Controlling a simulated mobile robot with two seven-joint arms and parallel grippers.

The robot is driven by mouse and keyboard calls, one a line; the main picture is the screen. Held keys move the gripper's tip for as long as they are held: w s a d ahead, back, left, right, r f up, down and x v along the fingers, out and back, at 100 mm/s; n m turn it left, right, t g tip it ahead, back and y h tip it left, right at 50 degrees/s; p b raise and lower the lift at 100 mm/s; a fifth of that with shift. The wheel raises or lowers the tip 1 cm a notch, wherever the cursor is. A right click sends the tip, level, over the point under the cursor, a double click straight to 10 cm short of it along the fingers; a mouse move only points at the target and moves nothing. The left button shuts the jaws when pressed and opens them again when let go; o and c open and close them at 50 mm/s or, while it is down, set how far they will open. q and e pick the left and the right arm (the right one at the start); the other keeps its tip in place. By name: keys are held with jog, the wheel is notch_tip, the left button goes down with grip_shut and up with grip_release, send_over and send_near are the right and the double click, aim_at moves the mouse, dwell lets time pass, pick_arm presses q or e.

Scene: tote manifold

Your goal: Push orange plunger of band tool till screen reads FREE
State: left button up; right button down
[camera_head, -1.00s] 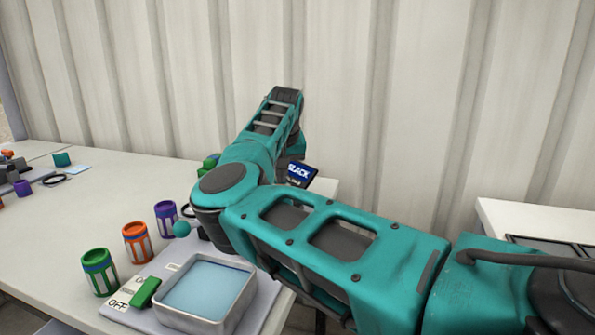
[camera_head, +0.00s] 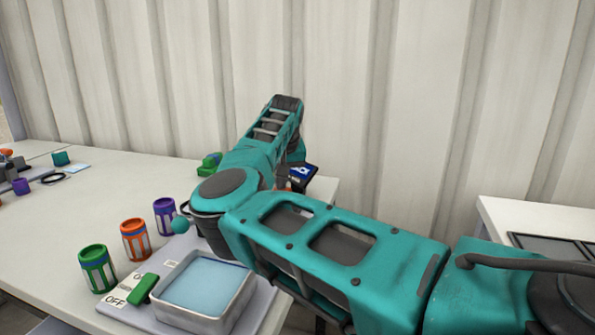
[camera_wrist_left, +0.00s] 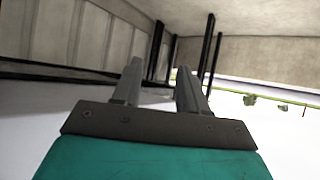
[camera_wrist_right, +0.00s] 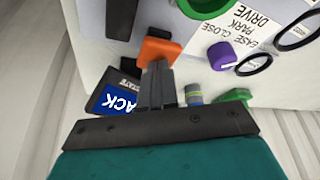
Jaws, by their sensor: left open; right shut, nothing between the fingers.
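The band tool's orange plunger (camera_wrist_right: 157,50) is a blocky orange piece in the right wrist view. My right gripper (camera_wrist_right: 158,66) is shut and empty, its tips at the plunger's near edge. I cannot tell whether they touch it. The dark screen (camera_wrist_right: 119,98) beside the fingers shows white letters "ACK" on blue, the rest hidden by a finger. In the head view the screen (camera_head: 303,172) is partly hidden behind my right arm and its word is not readable. My left gripper (camera_wrist_left: 158,68) is open and empty, away from the tool.
A purple knob (camera_wrist_right: 221,55) and a green part (camera_wrist_right: 237,97) lie near the plunger, by a label reading "EASE CLOSE PARK DRIVE". Purple (camera_head: 165,217), orange (camera_head: 135,240) and green (camera_head: 97,268) cans and a blue-filled tray (camera_head: 239,307) stand on the table (camera_head: 60,225).

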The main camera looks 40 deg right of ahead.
jog(key=shift+f, duration=0.55)
jog(key=shift+r+p, duration=1.1)
jog(key=shift+r, duration=0.7)
jog(key=shift+f, duration=0.1)
